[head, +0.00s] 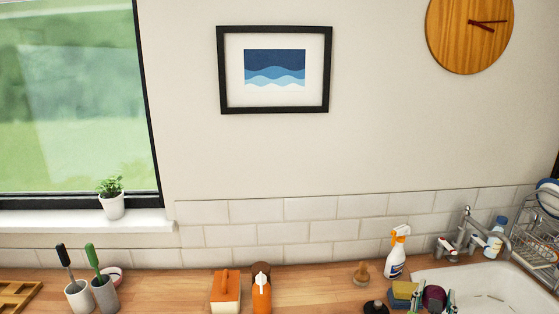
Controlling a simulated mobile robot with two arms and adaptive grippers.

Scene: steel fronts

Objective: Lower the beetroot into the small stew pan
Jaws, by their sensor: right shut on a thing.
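The beetroot (434,296) is a dark purple round thing at the bottom right, in front of the sink's left edge. My right gripper (431,303) is shut on it, with a finger at either side, and the lower part is cut off by the picture's edge. I cannot make out a small stew pan in this view. My left gripper is not in view.
The sink (485,283) with its tap (468,232) is at the right, by a dish rack (535,240). A spray bottle (396,254), sponges (403,290), a wooden-knobbed thing (361,273) and a dark thing (375,307) are left of the beetroot. Bare counter (320,285) lies mid-picture.

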